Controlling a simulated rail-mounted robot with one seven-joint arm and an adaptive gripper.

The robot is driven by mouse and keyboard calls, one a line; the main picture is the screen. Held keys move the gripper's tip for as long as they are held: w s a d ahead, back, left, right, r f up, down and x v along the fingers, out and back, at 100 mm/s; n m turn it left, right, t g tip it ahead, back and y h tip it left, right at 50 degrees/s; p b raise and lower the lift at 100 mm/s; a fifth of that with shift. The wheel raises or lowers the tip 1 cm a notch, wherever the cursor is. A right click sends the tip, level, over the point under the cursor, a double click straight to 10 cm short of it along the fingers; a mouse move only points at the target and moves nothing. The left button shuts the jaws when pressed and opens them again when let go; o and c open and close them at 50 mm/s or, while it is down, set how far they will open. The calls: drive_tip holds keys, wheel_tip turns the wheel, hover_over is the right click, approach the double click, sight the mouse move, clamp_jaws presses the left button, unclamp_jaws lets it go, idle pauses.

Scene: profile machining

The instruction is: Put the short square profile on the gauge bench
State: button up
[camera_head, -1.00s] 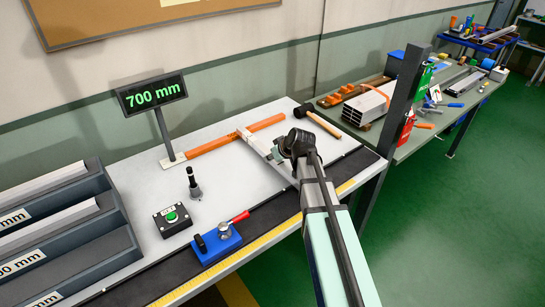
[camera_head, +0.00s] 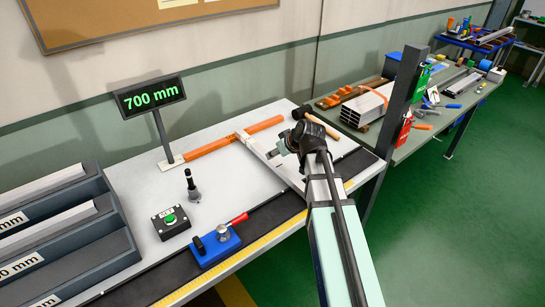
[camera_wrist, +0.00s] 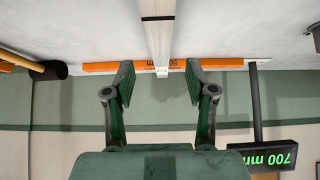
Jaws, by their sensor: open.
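A pale, straight profile (camera_head: 270,161) lies on the light-topped bench (camera_head: 225,172), running from the orange bar (camera_head: 210,146) toward the front edge. In the wrist view the profile (camera_wrist: 158,30) runs down the middle, its end at the orange bar (camera_wrist: 225,62). My gripper (camera_head: 285,146) is over the bench beside the profile in the head view. In the wrist view my gripper (camera_wrist: 160,70) is open, with one finger on each side of the profile's end and a gap on both sides. My arm hides part of the bench around the profile's near end.
A display reading 700 mm (camera_head: 150,95) stands behind the bar. A hammer (camera_head: 318,122) lies at the bench's back right. A button box (camera_head: 170,222), a black-handled tool (camera_head: 192,186) and a blue clamp (camera_head: 215,243) stand left. Grey racks (camera_head: 110,240) fill the far left.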

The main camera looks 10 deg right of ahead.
drive_tip(key=shift+o, duration=0.4)
drive_tip(key=v, duration=0.6)
drive_tip(key=shift+b, duration=0.4)
